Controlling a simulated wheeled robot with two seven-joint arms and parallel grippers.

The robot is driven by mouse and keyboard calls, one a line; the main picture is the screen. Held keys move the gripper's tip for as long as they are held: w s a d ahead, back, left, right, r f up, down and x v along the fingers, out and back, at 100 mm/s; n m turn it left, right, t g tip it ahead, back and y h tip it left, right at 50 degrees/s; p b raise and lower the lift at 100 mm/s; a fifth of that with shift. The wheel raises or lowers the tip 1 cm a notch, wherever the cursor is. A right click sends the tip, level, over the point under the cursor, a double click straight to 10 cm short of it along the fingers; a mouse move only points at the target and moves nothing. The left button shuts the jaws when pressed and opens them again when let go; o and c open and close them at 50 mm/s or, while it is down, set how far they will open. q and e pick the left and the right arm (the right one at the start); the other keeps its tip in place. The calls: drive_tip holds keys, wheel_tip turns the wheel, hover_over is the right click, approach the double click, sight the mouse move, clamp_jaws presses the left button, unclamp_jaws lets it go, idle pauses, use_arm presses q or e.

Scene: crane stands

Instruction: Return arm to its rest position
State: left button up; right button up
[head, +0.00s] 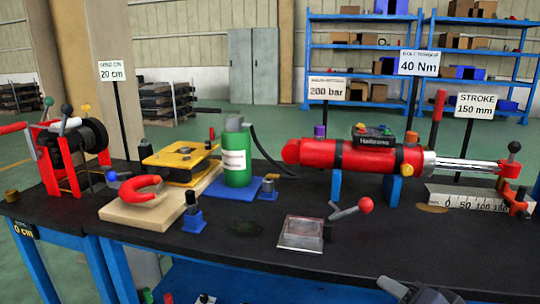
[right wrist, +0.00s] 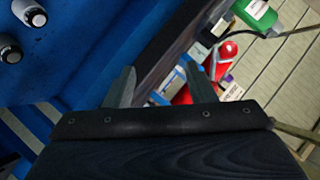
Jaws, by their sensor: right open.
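My right gripper (right wrist: 163,82) shows in the right wrist view with its two grey fingers spread apart and nothing held between them. My left gripper is in neither view.
The red hydraulic cylinder (head: 350,157) lies across the bench at right. A green canister (head: 237,155), yellow-topped block (head: 180,158), red winch (head: 72,150) and clear-lidded box (head: 301,234) stand around it. Sign posts rise behind. The bench's front middle is clear.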

drive_tip(key=s+a+f+n+g+p, duration=0.2)
drive_tip(key=s+f+n+g, duration=0.45)
drive_tip(key=s+f, duration=0.55)
wheel_tip(320, 180, up, 29)
drive_tip(key=s+p, duration=0.2)
drive_tip(key=p, duration=2.5)
drive_tip(key=shift+d+g+y, duration=0.2)
drive_tip(key=shift+g+y, duration=0.1)
drive_tip(key=shift+g, duration=0.15)
drive_tip(key=shift+r+m, duration=0.1)
drive_tip(key=shift+m, duration=0.15)
